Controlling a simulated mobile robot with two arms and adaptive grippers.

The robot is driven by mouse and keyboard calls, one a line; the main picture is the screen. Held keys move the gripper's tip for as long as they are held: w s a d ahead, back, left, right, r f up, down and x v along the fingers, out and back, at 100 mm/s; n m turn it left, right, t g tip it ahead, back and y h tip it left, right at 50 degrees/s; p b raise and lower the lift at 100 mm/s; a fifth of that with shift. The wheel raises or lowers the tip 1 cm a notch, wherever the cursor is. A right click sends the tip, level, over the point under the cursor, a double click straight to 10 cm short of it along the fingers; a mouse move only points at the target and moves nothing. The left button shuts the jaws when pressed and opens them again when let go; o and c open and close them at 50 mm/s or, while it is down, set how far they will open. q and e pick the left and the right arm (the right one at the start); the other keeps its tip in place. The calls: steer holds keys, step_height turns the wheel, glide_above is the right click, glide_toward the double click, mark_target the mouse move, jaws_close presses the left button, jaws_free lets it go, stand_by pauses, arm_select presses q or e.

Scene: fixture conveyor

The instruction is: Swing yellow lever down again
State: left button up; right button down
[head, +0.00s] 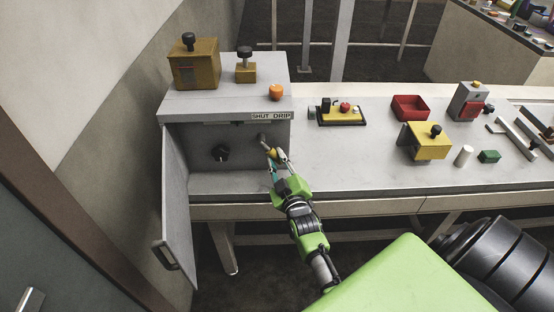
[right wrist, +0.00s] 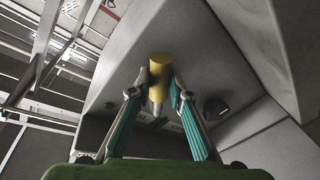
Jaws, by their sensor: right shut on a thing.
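The yellow lever (head: 271,152) sticks out from the back wall inside the open grey cabinet (head: 190,152), under the "SHUT DRIP" label (head: 271,116). In the right wrist view its yellow cylindrical grip (right wrist: 159,70) stands between my fingers. My right gripper (head: 277,158) reaches into the cabinet from the front and is shut on the yellow lever; its fingertips also show in the right wrist view (right wrist: 160,88), one on each side of the grip. Part of the lever is hidden by the fingers in the head view. My left gripper is not in view.
A black knob (head: 221,153) sits left of the lever in the cabinet. The cabinet door (head: 175,210) hangs open on the left. Yellow boxes (head: 195,65) and an orange (head: 276,91) stand on top. A red tray (head: 410,108) and other parts lie on the bench to the right.

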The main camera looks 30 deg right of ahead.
steer(key=m+b, duration=0.1)
steer(key=w+a+f+m+b, duration=0.1)
steer(key=m, duration=0.1)
steer(key=shift+a+f+t+h+b, duration=0.2)
steer(key=shift+a+t+h+b, duration=0.05)
steer(key=shift+t+h+b, duration=0.1)
steer(key=m, duration=0.1)
steer(key=a+m+b, duration=0.1)
steer(key=shift+w+f+m, duration=0.2)
steer(key=shift+w+m, duration=0.1)
steer(key=shift+w+a+m+t+h+b, duration=0.2)
steer(key=shift+a+m+h+b, duration=0.1)
steer(key=shift+m+b, duration=0.25)
steer(key=shift+w+a+m+t+h+b, duration=0.15)
steer(key=shift+a+m+b, duration=0.15)
steer(key=shift+m, duration=0.35)
steer(key=c, duration=1.8)
jaws_free()
steer(key=shift+r, duration=0.1)
steer(key=shift+c, duration=0.2)
